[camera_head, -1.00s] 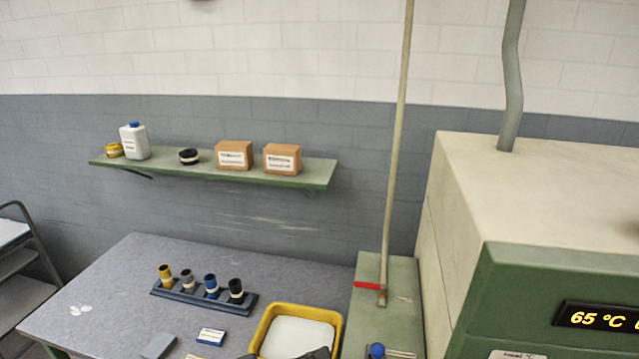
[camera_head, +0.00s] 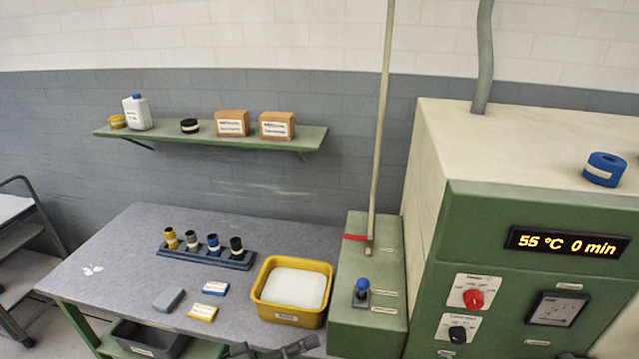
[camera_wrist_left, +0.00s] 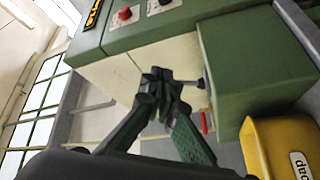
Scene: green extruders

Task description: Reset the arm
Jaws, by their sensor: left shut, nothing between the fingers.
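My left gripper (camera_head: 290,349) shows only in part at the bottom edge of the head view, in front of the table and below the yellow bin. In the left wrist view its dark fingers (camera_wrist_left: 160,85) meet at their tips, shut with nothing between them. They point towards the green machine, free of contact as far as I can see. My right gripper is in neither view.
A grey table (camera_head: 130,245) holds a yellow bin (camera_head: 262,306), a rack of several coloured cylinders (camera_head: 208,256) and small boxes. A green unit with a blue-knobbed lever (camera_head: 362,286) stands beside it. The machine (camera_head: 480,220) at right reads 55 °C, 0 min.

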